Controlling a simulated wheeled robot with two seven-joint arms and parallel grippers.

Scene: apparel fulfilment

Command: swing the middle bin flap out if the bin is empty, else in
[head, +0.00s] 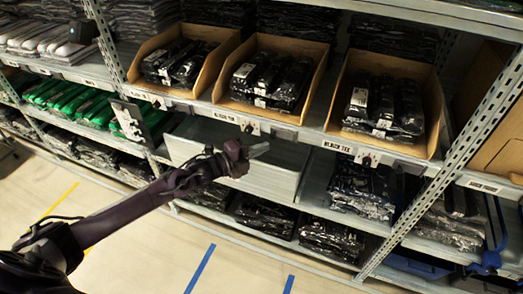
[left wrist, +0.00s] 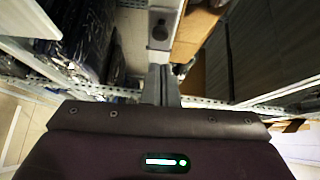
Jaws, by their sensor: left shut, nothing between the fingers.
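The middle bin (head: 268,75) is an open cardboard bin on the upper shelf and holds several black bagged garments (head: 270,78), so it is not empty. Below its front lip, a small pale flap (head: 250,127) with a dark knob sits at the shelf edge. It looks flat along the edge, like the one under the right bin. My left gripper (head: 262,150) is shut and empty, just below and in front of the middle flap. In the left wrist view, the closed fingers (left wrist: 161,82) point toward a grey plate with a dark round knob (left wrist: 160,31). Contact cannot be told.
The left bin (head: 187,48) and right bin (head: 387,100) also hold black bagged garments. A grey plate (head: 130,121) sticks out from the shelf edge at left. A white drawer-like box (head: 230,160) lies behind my left arm. A perforated upright (head: 440,145) stands at right.

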